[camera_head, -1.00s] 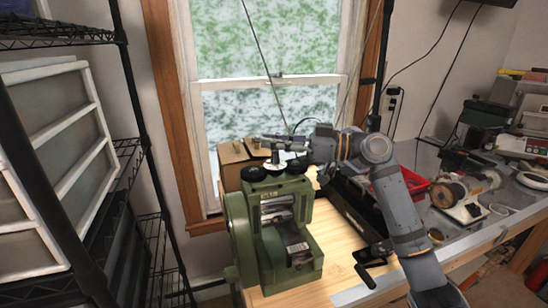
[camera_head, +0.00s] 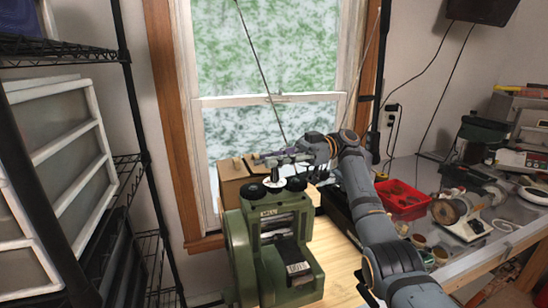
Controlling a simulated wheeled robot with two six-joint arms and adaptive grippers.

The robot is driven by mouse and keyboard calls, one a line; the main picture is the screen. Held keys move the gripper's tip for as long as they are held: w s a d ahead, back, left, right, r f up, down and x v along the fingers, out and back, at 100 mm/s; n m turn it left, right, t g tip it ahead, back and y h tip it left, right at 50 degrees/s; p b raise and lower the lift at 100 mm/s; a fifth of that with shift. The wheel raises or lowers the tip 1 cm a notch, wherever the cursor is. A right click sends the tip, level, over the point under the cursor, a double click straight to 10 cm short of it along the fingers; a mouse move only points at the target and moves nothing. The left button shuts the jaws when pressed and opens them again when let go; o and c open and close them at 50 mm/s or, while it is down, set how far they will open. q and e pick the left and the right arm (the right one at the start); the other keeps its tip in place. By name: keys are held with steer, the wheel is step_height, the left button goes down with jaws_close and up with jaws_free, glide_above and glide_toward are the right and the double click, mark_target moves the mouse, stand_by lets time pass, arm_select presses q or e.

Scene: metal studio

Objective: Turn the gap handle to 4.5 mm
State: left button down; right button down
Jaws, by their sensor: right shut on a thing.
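The green rolling mill (camera_head: 262,262) stands on the light wooden bench, with its rollers facing me. On its top are two round black knobs (camera_head: 297,184) and, between them, the gap handle (camera_head: 274,178) with a pale round base. My right gripper (camera_head: 272,160) is over the mill's top, pointing left, and is shut on the gap handle's upper part. The fingers and handle overlap and are small, so the exact contact is hard to see. No gap scale reading is legible. My left gripper is not in view.
A cardboard box (camera_head: 233,183) stands behind the mill by the window. A red tray (camera_head: 402,200) and a spool-like machine (camera_head: 452,210) sit to the right, past my right arm. A wire shelf rack (camera_head: 138,160) stands at left. Some bare wood (camera_head: 335,250) lies right of the mill.

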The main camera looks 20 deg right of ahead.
steer(key=shift+f+g, duration=0.1)
steer(key=shift+g, duration=0.2)
steer(key=c, duration=1.2)
jaws_free()
steer(key=shift+d, duration=0.1)
steer(key=shift+r, duration=0.35)
step_height(320, 180, up, 9)
steer(key=shift+r, duration=0.2)
